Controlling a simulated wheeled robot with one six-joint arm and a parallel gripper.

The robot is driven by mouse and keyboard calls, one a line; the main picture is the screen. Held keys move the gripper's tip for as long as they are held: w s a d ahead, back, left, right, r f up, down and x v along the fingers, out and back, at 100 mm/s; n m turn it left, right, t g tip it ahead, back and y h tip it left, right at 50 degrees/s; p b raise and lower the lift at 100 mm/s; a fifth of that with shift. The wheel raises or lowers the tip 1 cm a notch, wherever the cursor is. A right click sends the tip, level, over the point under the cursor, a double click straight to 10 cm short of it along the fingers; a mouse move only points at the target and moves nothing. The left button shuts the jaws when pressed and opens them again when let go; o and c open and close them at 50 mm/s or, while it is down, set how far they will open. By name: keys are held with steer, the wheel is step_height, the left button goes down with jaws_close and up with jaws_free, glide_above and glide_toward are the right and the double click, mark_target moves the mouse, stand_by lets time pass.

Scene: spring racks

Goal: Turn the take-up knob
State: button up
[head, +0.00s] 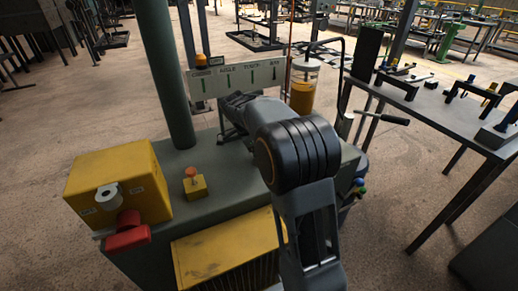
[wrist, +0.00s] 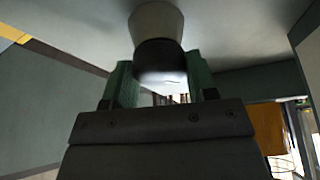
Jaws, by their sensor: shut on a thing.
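The take-up knob (wrist: 160,58) shows in the wrist view as a short dark cylinder below a pale tapered collar (wrist: 157,22), which meets a grey surface. My gripper (wrist: 161,78) has its two green fingers on either side of the dark part and is shut on it. The finger tips reach up beside the knob, and the gripper body hides what lies below. In the head view my arm covers the middle of the machine, and neither the knob nor the gripper fingers can be made out there.
A green machine top (head: 215,160) carries a yellow box (head: 115,180) with a red part (head: 127,231), an orange button on a yellow block (head: 194,186) and a green post (head: 165,70). A sign board (head: 237,77) and amber cylinder (head: 303,92) stand behind. A workbench (head: 440,105) with tools is right.

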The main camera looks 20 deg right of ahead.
steer(key=shift+m+g, duration=0.4)
steer(key=shift+m, duration=0.7)
steer(key=shift+f, duration=0.1)
steer(key=o, duration=0.9)
steer(key=p+v, duration=0.3)
steer(key=v, duration=1.1)
steer(key=shift+d, duration=0.2)
steer(key=shift+w, duration=0.15)
